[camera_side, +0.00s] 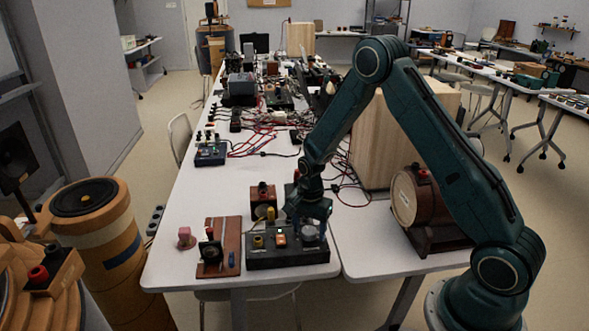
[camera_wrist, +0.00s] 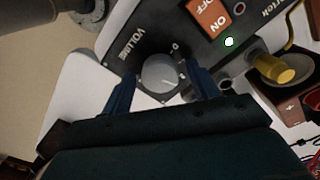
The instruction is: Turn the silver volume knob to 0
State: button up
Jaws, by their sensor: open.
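The silver volume knob (camera_wrist: 160,75) sits on a dark control box (camera_wrist: 205,50), next to white "VOLUME" lettering and scale marks. A pale line on the knob points toward the lower right of its face in the wrist view. In the side view the knob (camera_side: 309,232) is at the right end of the box (camera_side: 288,257), under my gripper (camera_side: 308,215). My gripper (camera_wrist: 163,92) is open, with one blue finger on each side of the knob. I cannot tell whether the fingers touch it. An orange ON/OFF switch (camera_wrist: 213,15) is beside the knob.
A brown board with a dark part (camera_side: 218,250) lies left of the box. A wooden barrel-shaped device (camera_side: 420,195) stands to the right. Red cables and several instruments (camera_side: 240,88) cover the table's far part.

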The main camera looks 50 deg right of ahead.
jog(key=c, duration=1)
jog(key=shift+o, duration=0.2)
jog(key=shift+n, duration=0.3)
jog(key=n, duration=0.7)
jog(key=shift+n, duration=0.4)
jog(key=n, duration=0.7)
jog(key=shift+n, duration=0.3)
